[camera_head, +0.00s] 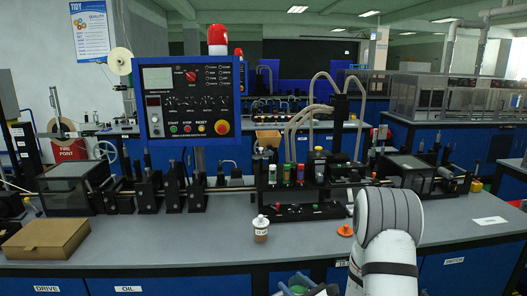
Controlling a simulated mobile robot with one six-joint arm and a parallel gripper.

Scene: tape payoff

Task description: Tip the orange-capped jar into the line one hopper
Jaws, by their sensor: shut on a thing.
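My white arm (388,235) rises from the bottom right of the head view. Its thick rounded joint hides whatever lies behind it, and my gripper does not show. A small orange piece (345,230) sits on the bench just left of the arm; I cannot tell whether it belongs to a jar. No orange-capped jar can be made out for certain. I cannot tell which part of the machine is the line one hopper.
A long black machine (300,210) runs along the grey bench (190,240). A blue control panel (190,103) stands above it. A cardboard box (45,240) lies at the left front. The bench between box and jar is clear. A white label (490,221) lies at right.

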